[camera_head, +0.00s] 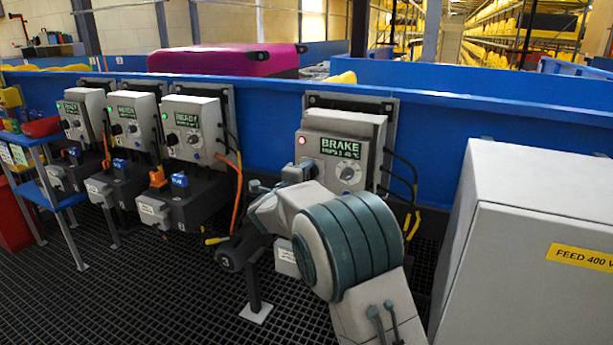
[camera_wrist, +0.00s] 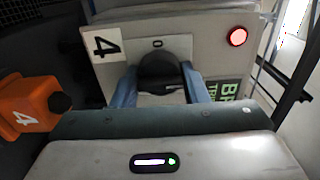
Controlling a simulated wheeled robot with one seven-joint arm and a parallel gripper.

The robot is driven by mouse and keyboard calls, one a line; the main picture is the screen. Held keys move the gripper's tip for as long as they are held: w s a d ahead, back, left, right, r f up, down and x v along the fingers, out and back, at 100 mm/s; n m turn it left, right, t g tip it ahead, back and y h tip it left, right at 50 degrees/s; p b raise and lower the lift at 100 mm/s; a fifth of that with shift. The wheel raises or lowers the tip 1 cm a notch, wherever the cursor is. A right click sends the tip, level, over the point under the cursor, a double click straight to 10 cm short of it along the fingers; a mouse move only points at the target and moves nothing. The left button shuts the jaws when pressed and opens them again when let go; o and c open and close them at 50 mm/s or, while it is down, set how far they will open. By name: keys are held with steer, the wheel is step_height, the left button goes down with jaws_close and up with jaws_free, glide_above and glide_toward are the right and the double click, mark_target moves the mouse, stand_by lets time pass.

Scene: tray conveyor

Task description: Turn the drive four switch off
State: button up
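The drive four box (camera_head: 369,131) is a light grey unit on the blue conveyor side, with a BRAKE display (camera_head: 341,147) and a lit red lamp (camera_head: 301,140). The wrist view shows its number 4 plate (camera_wrist: 104,46), the red lamp (camera_wrist: 237,37) and a dark round switch (camera_wrist: 160,68) beside a 0 mark. My gripper (camera_wrist: 159,76) has its two blue fingers on opposite sides of this switch, and they appear to touch it. The switch's pointer direction is hard to make out. In the head view my wrist hides the switch.
Several similar boxes with green lamps, one a READY box (camera_head: 192,115), stand to the left. An orange part marked 4 (camera_wrist: 27,104) is close to my gripper. A large grey FEED 400 V cabinet (camera_head: 510,260) stands at the right. Cables hang beside the drive four box.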

steer(key=shift+r+n+p, duration=0.1)
steer(key=shift+n+p, duration=0.3)
steer(key=shift+p, duration=0.15)
steer(key=shift+r+n+p, duration=0.1)
steer(key=shift+n+p, duration=0.9)
steer(key=shift+p, duration=0.15)
steer(key=n+p, duration=0.9)
steer(key=n, duration=0.1)
steer(key=shift+n+p, duration=0.4)
steer(key=n+p, duration=0.3)
steer(key=n, duration=0.1)
steer(key=shift+f, duration=0.2)
steer(key=shift+n, duration=0.3)
steer(key=o, duration=1)
